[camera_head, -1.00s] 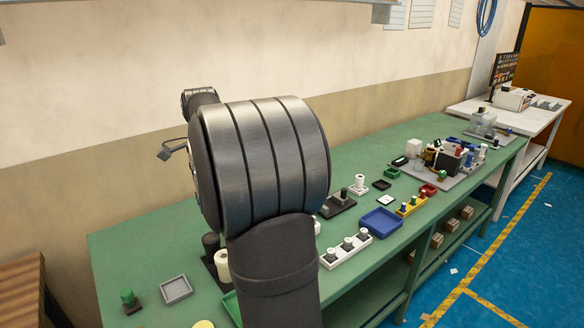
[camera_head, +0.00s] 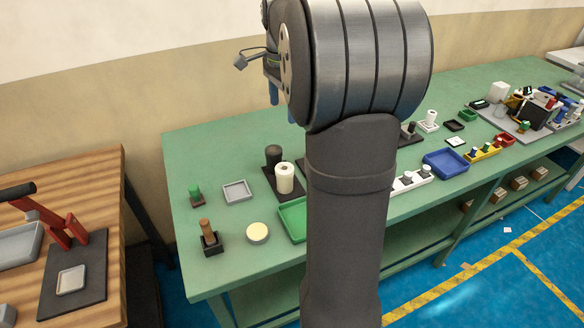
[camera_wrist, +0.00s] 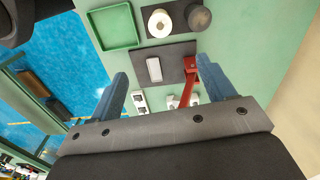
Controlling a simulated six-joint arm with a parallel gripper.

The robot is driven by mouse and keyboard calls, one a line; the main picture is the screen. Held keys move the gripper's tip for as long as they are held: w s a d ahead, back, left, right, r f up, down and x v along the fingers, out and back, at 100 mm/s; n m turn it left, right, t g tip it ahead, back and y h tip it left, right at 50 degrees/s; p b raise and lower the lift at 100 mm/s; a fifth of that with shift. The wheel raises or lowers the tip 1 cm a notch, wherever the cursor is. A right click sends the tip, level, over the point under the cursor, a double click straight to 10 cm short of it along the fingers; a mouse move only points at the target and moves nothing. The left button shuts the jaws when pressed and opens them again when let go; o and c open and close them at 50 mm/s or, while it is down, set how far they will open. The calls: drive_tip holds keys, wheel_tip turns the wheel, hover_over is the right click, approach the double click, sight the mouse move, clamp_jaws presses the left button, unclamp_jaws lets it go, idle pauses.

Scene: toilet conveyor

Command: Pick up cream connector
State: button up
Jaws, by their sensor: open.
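A cream cylinder with an open top, likely the cream connector (camera_head: 285,178), stands upright on a dark base beside a taller dark grey cylinder (camera_head: 273,156). In the wrist view the cream connector (camera_wrist: 159,23) is seen from above at the top centre, beyond my fingers. My gripper (camera_wrist: 163,75) is open and empty, its two blue fingers wide apart, pointing at a dark plate with a white block (camera_wrist: 154,69). In the head view my arm hides most of the gripper; a blue finger (camera_head: 273,95) shows above and behind the cylinders.
A green tray (camera_wrist: 112,27) lies beside the cylinders' base. A red handle (camera_wrist: 187,80) rises from the dark plate near my right finger. A grey tray (camera_head: 237,190), a pale yellow disc (camera_head: 257,233) and a brown peg (camera_head: 207,235) stand on the left part of the green table.

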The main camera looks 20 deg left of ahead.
sight(284, 180)
wheel_tip(284, 180, down, 26)
drive_tip(key=n, duration=1.7)
drive_tip(key=shift+w+a+f+n, duration=0.15)
drive_tip(key=shift+f+n, duration=0.1)
drive_tip(key=shift+n, duration=0.15)
drive_tip(key=c, duration=1.1)
